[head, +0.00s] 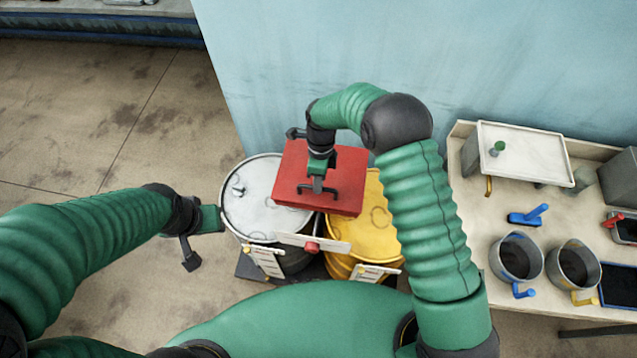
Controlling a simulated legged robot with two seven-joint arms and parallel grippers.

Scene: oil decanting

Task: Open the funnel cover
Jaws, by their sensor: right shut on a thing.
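The red square funnel cover (345,190) appears above the two drums and overlaps both of them in the head view. It looks nearly flat. My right gripper (318,186) comes down from above onto the middle of the cover and is shut on its dark handle. The cover and gripper hide what lies beneath, so I cannot tell how far the cover is raised. My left gripper (198,242) is left of the grey drum, apart from the cover. Its jaws are turned so that their opening is unclear.
A grey-lidded drum (256,200) and a yellow drum (370,235) stand side by side. A white bar with a red knob (311,247) is in front of the cover. At right, a bench (475,205) holds a white tray (525,145), pots and tools. Floor at left is clear.

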